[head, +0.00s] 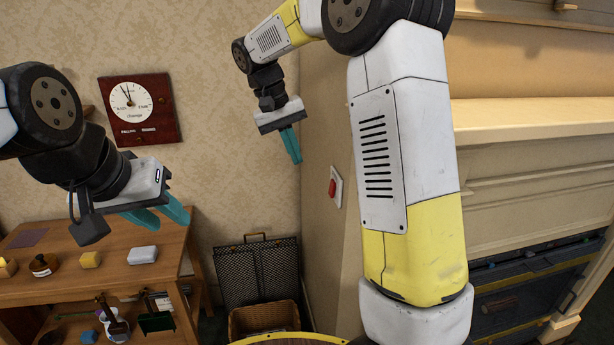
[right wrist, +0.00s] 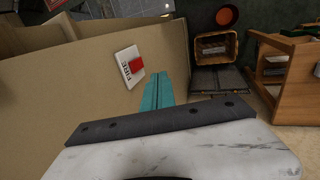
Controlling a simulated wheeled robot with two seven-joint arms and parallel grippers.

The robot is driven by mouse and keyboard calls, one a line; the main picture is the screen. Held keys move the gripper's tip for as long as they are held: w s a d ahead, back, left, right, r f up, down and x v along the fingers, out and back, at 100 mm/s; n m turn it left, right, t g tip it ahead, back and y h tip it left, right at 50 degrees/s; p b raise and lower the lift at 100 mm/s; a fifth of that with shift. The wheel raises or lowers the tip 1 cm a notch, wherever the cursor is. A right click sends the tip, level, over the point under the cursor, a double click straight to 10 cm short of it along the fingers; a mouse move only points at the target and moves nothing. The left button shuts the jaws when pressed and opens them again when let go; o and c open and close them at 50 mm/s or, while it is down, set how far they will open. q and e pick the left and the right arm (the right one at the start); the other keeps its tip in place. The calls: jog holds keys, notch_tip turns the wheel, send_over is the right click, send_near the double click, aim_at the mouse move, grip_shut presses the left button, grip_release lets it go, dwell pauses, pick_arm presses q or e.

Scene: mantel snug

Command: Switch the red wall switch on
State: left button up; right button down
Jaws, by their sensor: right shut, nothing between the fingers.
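The red wall switch (head: 333,187) sits on a white plate on the side face of the beige chimney breast. In the right wrist view the red switch (right wrist: 136,66) shows on its white plate, which is lettered "FIRE". My right gripper (head: 291,146) is shut and empty, its teal fingers pointing down, to the upper left of the switch in the head view. In the right wrist view its fingertips (right wrist: 158,78) appear just right of the plate; I cannot tell whether they touch the wall. My left gripper (head: 163,214) has its teal fingers apart and empty, above the wooden table.
A wooden table (head: 190,245) at the left bears a white block (head: 143,255), a yellow block (head: 90,259) and a brown jar (head: 43,265). A wicker basket (head: 264,318) and dark mesh screen (head: 257,270) stand below the switch. A clock (head: 140,108) hangs on the wall.

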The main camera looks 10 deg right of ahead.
aim_at(330, 194)
jog(key=d+f, duration=0.7)
jog(key=f, duration=0.3)
jog(key=shift+w+d, duration=0.1)
jog(key=shift+d+h, duration=0.15)
jog(key=shift+h, duration=0.25)
jog(key=shift+r, duration=0.8)
